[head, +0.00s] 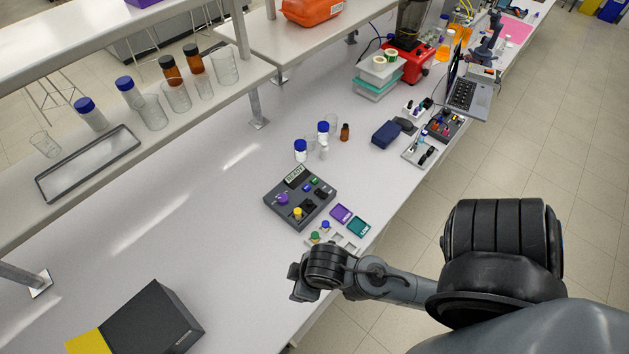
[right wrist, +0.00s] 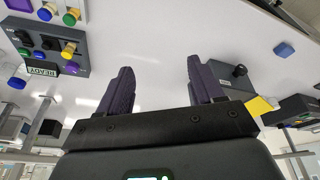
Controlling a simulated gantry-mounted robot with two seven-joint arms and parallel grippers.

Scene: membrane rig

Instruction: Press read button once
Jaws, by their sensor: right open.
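The dark grey rig box (head: 275,208) stands on the bench, with a small display (head: 296,177) that reads READY. A purple knob (head: 282,199), a yellow knob (head: 298,213), a blue button (head: 306,187), a green button (head: 314,182) and black parts sit on its top. Which is the read button I cannot tell by label. The box also shows upside down at upper left in the right wrist view (right wrist: 22,53). My right gripper (right wrist: 158,78) is open and empty, apart from the box; in the head view it is at the bench's front edge (head: 300,284). My left gripper is not visible.
A light tray (head: 348,244) with small colored caps, a purple square dish (head: 341,213) and a teal one (head: 358,227) lie right of the box. Blue-capped bottles (head: 300,150) stand behind it. A black box (head: 150,325) is at lower left; bench between is clear.

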